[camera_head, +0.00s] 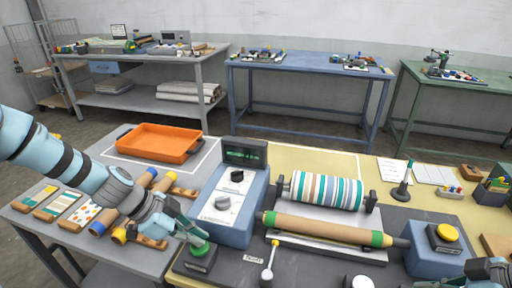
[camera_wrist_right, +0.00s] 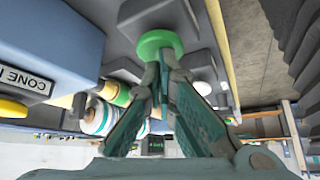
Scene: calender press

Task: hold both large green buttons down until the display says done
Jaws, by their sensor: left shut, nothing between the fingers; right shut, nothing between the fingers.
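The left green button (camera_head: 203,250) sits on a dark box at the front of the press. My left gripper (camera_head: 196,238) is shut and empty, its tips at the button's top; I cannot tell whether the button is pressed in. The right green button (camera_wrist_right: 158,41) shows in the right wrist view. My right gripper (camera_wrist_right: 166,72) is shut and empty, with its tips at the button's edge; contact is unclear. In the head view the right button is out of sight. The display (camera_head: 245,153) shows green text too small to read.
The press has a striped roller (camera_head: 325,190) and a wooden roller with green bands (camera_head: 330,229). A blue box with a yellow button (camera_head: 447,232) stands on the right. An orange tray (camera_head: 160,142) lies behind.

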